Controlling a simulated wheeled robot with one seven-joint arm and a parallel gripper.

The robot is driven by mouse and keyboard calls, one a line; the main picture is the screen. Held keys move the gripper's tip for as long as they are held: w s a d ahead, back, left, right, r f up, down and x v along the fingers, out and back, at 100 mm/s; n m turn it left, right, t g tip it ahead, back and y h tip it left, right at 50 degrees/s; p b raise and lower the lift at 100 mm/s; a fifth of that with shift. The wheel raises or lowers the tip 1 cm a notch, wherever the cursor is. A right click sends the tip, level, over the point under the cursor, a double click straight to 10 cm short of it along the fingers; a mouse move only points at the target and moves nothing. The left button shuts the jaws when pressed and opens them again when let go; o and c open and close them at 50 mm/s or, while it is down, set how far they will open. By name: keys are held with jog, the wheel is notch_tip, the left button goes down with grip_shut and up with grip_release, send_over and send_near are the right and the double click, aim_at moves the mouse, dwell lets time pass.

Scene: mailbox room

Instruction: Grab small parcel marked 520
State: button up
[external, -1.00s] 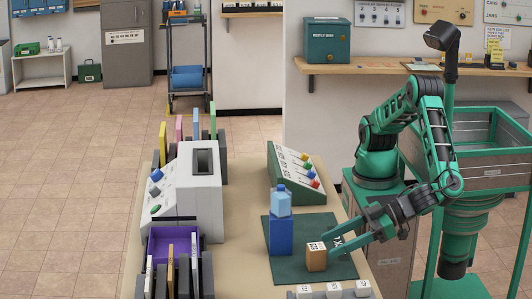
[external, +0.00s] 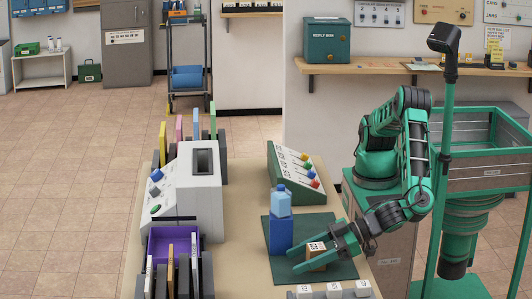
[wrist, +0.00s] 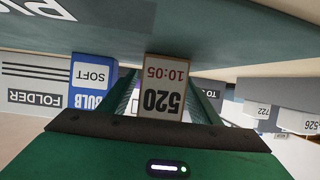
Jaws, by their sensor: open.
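The small parcel (external: 316,256) is a tan box with a white label, standing on the dark green mat (external: 342,268).
Several white key-like blocks (external: 333,291) line the front edge.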

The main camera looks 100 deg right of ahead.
jog(key=c, duration=1.2)
jog(key=shift+r, duration=0.15)
